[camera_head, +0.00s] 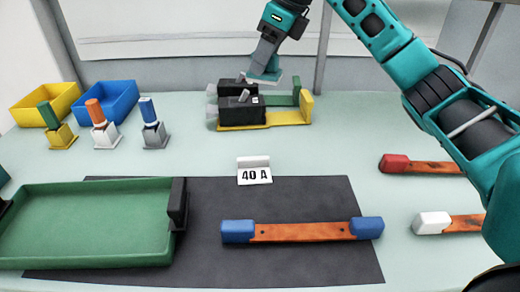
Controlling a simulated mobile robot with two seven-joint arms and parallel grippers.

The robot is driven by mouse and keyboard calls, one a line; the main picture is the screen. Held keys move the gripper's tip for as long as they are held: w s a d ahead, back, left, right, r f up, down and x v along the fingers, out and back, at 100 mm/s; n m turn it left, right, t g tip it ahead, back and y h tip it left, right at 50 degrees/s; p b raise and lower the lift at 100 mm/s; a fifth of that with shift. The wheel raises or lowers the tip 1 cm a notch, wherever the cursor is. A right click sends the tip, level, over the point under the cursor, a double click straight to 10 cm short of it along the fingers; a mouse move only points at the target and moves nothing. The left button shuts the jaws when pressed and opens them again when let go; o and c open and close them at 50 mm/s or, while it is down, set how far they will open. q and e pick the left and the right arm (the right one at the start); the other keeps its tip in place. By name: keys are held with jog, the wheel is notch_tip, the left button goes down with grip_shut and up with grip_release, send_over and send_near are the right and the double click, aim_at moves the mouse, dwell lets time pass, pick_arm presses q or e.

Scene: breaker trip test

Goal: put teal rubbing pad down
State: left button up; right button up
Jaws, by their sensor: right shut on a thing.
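My right gripper (266,60) reaches in from the upper right and points down near the back of the table. It is shut on the teal rubbing pad (265,74), a small teal block with a pale underside. The pad is just behind or above two black breaker blocks (241,109); the picture does not show clearly whether it touches anything. The breakers lie on a yellow holder (282,118) and a green holder (283,100). My left gripper is not in view; only a teal bit shows at the left edge.
A green tray (85,258) with black end pieces lies front left on a dark mat (310,196). A blue-ended bar (300,232) and a 40 A card (254,176) are centre. Stamps (155,136) and yellow (32,111) and blue bins (118,106) stand left. Bars lie right (432,167).

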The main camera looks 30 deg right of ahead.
jog(key=shift+w+d+r+m, duration=0.15)
jog(key=shift+w+d+m, duration=0.05)
jog(key=shift+w+m, duration=0.1)
notch_tip(320, 180, down, 19)
jog(key=shift+f+b, duration=0.1)
jog(key=shift+b, duration=1.1)
jog(key=shift+f, duration=0.35)
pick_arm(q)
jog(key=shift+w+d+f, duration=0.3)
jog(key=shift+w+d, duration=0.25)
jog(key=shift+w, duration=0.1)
